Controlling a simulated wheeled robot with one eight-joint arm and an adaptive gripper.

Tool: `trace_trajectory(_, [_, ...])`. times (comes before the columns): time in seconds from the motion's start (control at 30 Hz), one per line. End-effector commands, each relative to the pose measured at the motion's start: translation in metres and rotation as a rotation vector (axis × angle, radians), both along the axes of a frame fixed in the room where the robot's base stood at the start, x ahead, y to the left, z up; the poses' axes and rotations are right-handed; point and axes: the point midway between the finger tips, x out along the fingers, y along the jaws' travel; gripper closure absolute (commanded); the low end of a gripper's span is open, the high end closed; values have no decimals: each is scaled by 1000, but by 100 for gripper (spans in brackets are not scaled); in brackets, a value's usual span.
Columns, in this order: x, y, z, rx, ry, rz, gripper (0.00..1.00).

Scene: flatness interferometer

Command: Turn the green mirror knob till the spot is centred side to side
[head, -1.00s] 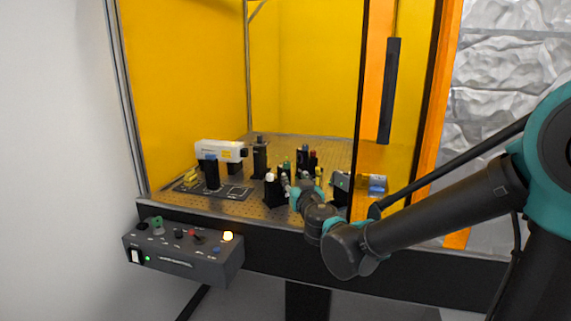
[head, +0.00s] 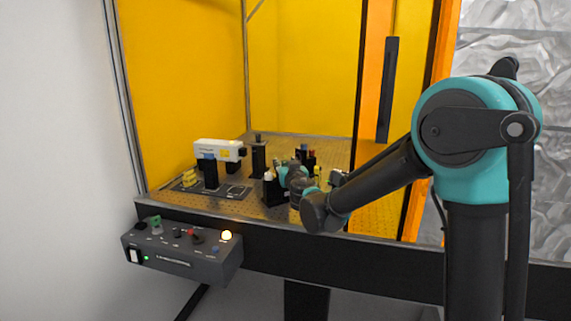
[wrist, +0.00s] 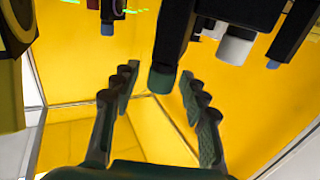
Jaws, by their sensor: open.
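A dark post with a green-tipped knob (wrist: 163,78) hangs into the wrist view near the middle. It looks like the green mirror knob. My gripper (wrist: 158,74) is open, with one finger to the left of this knob and one to the right. A gap shows on both sides, so the fingers appear not to touch it. In the head view my wrist is over the front of the optical bench and hides the fingertips and the green knob. I cannot make out the light spot in either view.
A white-tipped knob (wrist: 235,46) is right of the green one, and a blue-grey tip (wrist: 107,28) is upper left. A white instrument (head: 215,150) stands on the perforated bench (head: 240,209). A control box (head: 180,262) hangs in front. Yellow panels (head: 185,90) enclose the bench.

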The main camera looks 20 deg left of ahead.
Motion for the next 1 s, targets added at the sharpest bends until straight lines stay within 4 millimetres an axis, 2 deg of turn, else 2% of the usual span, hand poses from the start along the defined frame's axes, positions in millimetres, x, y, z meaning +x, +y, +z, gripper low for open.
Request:
trace_trajectory(0.17, [0, 0, 0, 0, 0, 0, 56])
trace_trajectory(0.53, [0, 0, 0, 0, 0, 0, 100])
trace_trajectory(0.77, [1, -1, 0, 0, 0, 21, 100])
trace_trajectory(1.0, [2, -2, 0, 0, 0, 162, 100])
